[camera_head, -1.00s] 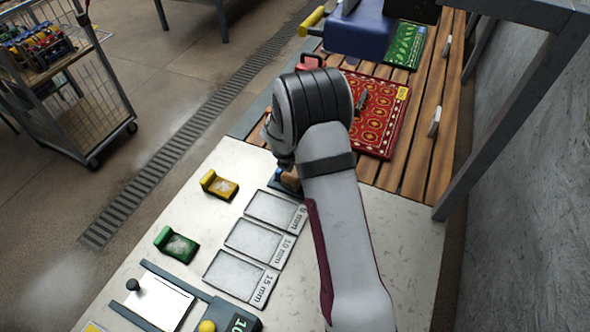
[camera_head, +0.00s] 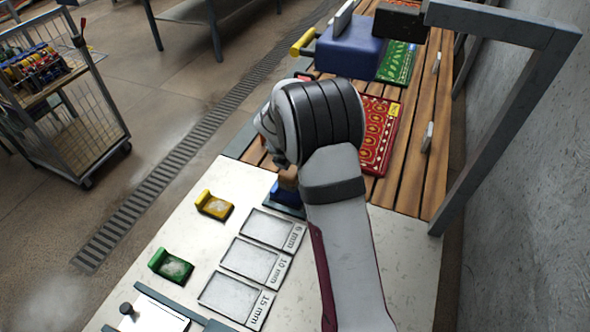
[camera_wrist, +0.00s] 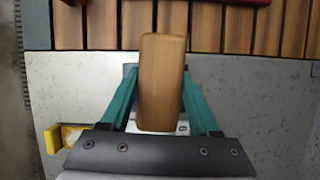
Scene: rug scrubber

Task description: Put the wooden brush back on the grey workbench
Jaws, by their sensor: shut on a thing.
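The wooden brush shows as a plain brown block (camera_wrist: 163,55) between the teal fingers of my gripper (camera_wrist: 160,85) in the wrist view. The gripper is shut on it. In the camera_head view only a small brown part of the brush (camera_head: 288,178) shows beside my wrist; my arm hides the rest. Its bristles cannot be made out. The grey workbench (camera_head: 405,255) has a pale speckled top; the brush is over its far part, near the wooden slats. I cannot tell how high the brush is above it.
A blue piece (camera_head: 284,194) is close below the brush. Yellow (camera_head: 214,205) and green (camera_head: 170,265) pieces stand left of marked plates (camera_head: 255,262). Beyond are wooden slats (camera_head: 408,185) with a red patterned rug (camera_head: 378,140). A dark metal frame (camera_head: 492,130) rises at right.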

